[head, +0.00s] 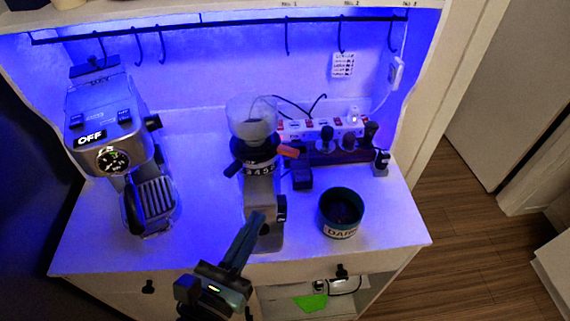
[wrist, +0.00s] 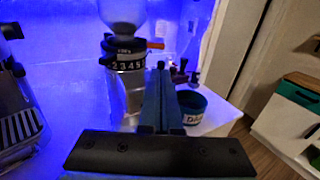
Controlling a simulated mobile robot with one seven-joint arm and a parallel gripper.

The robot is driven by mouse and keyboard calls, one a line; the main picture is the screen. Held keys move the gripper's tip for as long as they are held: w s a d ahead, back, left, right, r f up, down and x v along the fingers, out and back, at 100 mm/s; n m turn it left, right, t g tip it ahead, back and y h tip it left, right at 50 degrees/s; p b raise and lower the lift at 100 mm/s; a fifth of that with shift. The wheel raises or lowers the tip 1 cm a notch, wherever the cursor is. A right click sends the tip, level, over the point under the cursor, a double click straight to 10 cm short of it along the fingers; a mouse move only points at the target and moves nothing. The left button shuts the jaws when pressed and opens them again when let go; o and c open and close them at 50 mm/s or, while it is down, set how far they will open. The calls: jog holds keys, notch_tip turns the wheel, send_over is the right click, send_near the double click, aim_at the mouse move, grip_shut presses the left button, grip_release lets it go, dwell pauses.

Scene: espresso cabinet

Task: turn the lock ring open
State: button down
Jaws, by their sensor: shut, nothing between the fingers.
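The coffee grinder (head: 262,200) stands mid-counter with a clear hopper (head: 250,122) on top. Below the hopper is a black ring (head: 256,150), probably the lock ring, with an orange tab (head: 288,151) pointing right. A numbered dial (head: 260,170) sits under it. In the wrist view the ring (wrist: 122,46) and its orange tab (wrist: 155,45) show above the dial (wrist: 127,66). My gripper (head: 258,217) is shut and empty, in front of the grinder and below the ring. Its closed fingers (wrist: 160,70) hide part of the grinder's right side; I see no contact with the ring.
An espresso machine (head: 107,125) marked OFF stands left. A dark round container (head: 341,228) stands right of the grinder. A power strip (head: 300,130) and tools on a dark stand (head: 335,154) are behind it. Hooks hang from a rail (head: 220,22) above. Clear counter lies left of the grinder.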

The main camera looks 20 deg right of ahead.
aim_at(295, 156)
jog(key=p+x, duration=0.3)
jog(key=x, duration=1.1)
jog(key=shift+d+y+p, duration=0.15)
jog(key=shift+y+p, duration=0.15)
jog(key=shift+p, duration=0.1)
jog(key=shift+w+d+n+t+y+p, duration=0.2)
jog(key=shift+d+n+t+y+p, duration=0.45)
jog(key=shift+n+t+y, duration=0.35)
jog(key=shift+w+d+n+t+y, duration=0.4)
jog(key=shift+n+y, duration=0.2)
jog(key=shift+y, duration=0.2)
jog(key=shift+d+x, duration=0.2)
jog(key=shift+x, duration=0.9)
jog(key=shift+d+x, duration=0.15)
jog(key=shift+x, duration=0.9)
jog(key=shift+s, duration=0.1)
jog(key=shift+r, duration=0.15)
